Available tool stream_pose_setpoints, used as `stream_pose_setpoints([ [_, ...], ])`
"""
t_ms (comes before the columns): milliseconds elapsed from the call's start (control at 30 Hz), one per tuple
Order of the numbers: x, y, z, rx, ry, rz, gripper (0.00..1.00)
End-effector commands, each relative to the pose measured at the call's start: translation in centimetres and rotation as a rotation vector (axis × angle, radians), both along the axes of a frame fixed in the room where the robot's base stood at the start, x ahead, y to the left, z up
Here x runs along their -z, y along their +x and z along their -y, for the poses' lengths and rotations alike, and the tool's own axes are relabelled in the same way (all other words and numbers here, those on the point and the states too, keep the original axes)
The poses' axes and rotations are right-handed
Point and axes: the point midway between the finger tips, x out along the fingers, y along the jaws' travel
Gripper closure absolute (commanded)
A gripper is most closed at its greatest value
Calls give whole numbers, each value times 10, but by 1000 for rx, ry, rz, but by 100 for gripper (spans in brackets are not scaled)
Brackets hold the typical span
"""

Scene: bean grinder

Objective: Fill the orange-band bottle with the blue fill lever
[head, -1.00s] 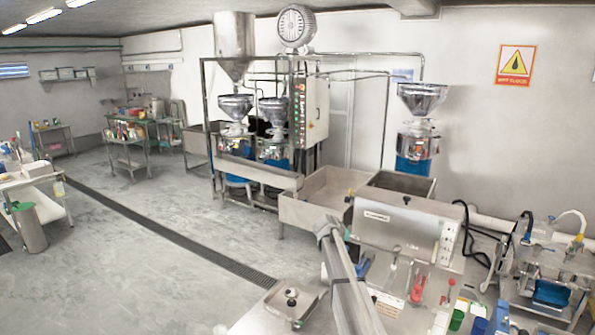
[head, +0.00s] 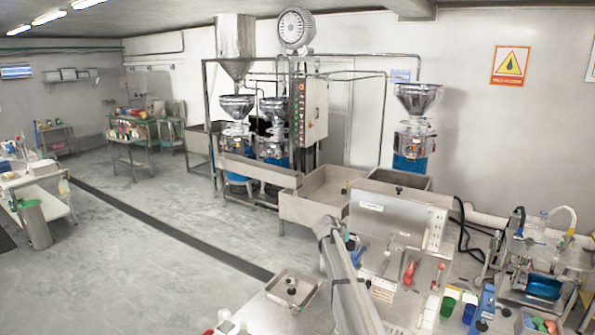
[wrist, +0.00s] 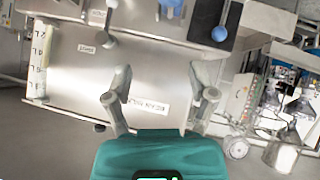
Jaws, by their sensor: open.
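In the wrist view, my gripper (wrist: 161,100) is open and empty, its two grey fingers apart in front of a steel box (wrist: 75,70). The box's label "BEAN MILK" (wrist: 148,104) lies between the fingers and reads upside down. A blue ball knob (wrist: 219,33) stands over a dark plate above the right finger, apart from it; I cannot tell for sure whether it is the fill lever. A smaller blue part (wrist: 174,5) shows at the top edge. The steel box also shows in the head view (head: 388,225). I cannot make out an orange-band bottle in either view.
In the head view, a red-handled item (head: 410,271), a green cup (head: 448,305) and a blue container (head: 484,300) crowd the counter. A machine with blue liquid (head: 544,287) stands at right. Open floor (head: 200,240) lies at left.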

Motion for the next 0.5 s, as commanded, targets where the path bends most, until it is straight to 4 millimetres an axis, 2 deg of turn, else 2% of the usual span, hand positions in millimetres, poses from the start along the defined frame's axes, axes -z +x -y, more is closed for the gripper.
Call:
stream_pose_setpoints([
  [267,22,-24,3,0,16,-41,27],
  [500,51,-59,7,-6,42,-103,27],
])
